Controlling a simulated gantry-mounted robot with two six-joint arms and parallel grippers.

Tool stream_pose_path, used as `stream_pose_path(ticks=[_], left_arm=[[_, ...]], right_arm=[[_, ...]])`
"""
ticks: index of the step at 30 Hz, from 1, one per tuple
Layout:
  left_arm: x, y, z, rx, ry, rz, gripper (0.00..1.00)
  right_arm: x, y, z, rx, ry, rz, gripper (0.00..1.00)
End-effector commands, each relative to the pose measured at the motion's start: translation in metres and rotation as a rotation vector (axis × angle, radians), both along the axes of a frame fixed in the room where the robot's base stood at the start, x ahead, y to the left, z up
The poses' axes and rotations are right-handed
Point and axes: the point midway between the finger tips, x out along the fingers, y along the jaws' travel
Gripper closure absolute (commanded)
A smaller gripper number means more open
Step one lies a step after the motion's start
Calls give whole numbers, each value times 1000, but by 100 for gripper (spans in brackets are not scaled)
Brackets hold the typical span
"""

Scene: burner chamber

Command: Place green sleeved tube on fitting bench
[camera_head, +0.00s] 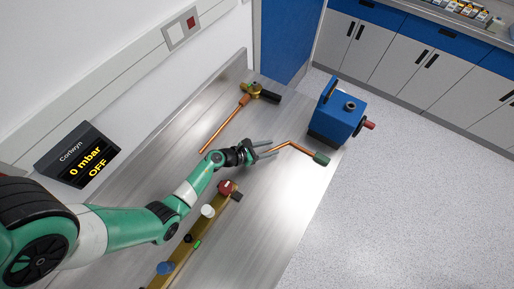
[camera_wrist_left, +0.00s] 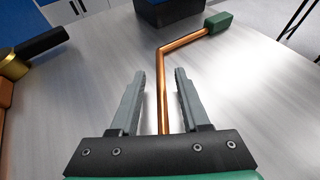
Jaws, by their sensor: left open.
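The green sleeved tube is a bent copper tube (camera_head: 298,149) with a green block-shaped sleeve (camera_head: 321,159) at its far end. In the head view it lies on the metal bench (camera_head: 258,199), right of my left gripper (camera_head: 267,150). In the left wrist view my left gripper (camera_wrist_left: 158,84) is open, and the copper tube (camera_wrist_left: 164,85) runs between its two fingers with a gap on each side. The green sleeve (camera_wrist_left: 218,22) shows beyond the fingertips. The tube's near end is hidden behind the gripper body. My right gripper is not in view.
A blue box-shaped device (camera_head: 337,114) stands beyond the sleeve. Another copper tube with a brass valve (camera_head: 252,90) lies at the back. A brass bar with several coloured fittings (camera_head: 181,257) is in front. A display (camera_head: 78,155) reads 0 mbar OFF. Bare bench lies right of the bar.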

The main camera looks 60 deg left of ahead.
Motion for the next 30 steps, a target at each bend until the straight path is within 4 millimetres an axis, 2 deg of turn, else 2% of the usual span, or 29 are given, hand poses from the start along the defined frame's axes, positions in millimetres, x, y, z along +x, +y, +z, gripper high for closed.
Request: stream_pose_path(ticks=[1,6,12,26,28,30], left_arm=[[-13,2,10,-1,1,5,54],[-52,4,25,-1,1,6,54],[-80,5,36,-1,0,4,54],[-84,5,38,0,-2,1,54],[-78,8,47,-4,-28,11,54],[-63,16,72,-22,-99,41,54]], right_arm=[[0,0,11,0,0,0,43],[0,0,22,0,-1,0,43],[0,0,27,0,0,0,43],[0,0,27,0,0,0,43],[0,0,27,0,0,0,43],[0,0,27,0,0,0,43]])
